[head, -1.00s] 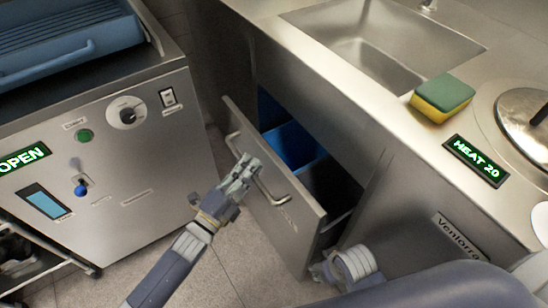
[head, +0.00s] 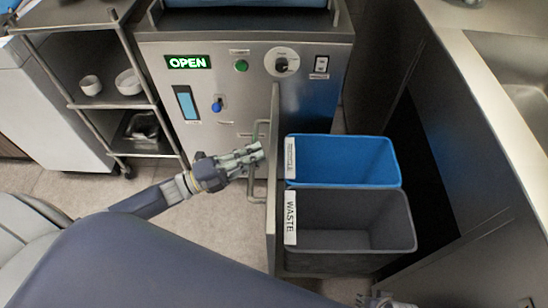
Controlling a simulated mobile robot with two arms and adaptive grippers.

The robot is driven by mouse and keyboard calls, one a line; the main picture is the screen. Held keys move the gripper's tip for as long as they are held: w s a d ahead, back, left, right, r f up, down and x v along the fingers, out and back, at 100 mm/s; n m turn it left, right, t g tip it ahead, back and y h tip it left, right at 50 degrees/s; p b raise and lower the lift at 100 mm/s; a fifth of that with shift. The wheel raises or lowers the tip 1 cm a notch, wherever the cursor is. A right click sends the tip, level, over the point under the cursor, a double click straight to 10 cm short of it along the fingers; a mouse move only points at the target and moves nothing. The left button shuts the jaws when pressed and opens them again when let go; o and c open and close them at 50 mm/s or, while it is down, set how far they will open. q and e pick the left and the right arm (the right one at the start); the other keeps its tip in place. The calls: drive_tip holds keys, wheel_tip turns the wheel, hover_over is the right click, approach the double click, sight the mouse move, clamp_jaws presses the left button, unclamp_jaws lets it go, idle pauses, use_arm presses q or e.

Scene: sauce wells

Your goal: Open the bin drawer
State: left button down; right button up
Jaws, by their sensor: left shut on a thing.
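The bin drawer stands pulled well out of the counter. Its front panel (head: 272,215) shows nearly edge-on in the head view. Inside it sit a blue bin (head: 345,160) labelled RECYCLE and a grey bin (head: 350,220) labelled WASTE. My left gripper (head: 256,154) is shut on the drawer's bar handle (head: 251,190), on the panel's left side; the fingers hide part of the bar. A small part of my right gripper (head: 385,302) shows at the bottom edge, and its fingers are mostly cut off.
A steel machine (head: 225,75) with a green OPEN sign stands just behind the drawer. A wire-framed shelf cart (head: 125,100) with white bowls is at the left. The counter with a sink (head: 525,110) is at the right. Tiled floor (head: 215,225) is clear left of the panel.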

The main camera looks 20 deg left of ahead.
use_arm(q)
drive_tip(key=shift+s+a, duration=0.2)
drive_tip(key=shift+a, duration=0.3)
drive_tip(key=c, duration=1.9)
unclamp_jaws()
drive_tip(key=v, duration=1.2)
drive_tip(key=shift+w+f, duration=0.1)
drive_tip(key=shift+f, duration=0.05)
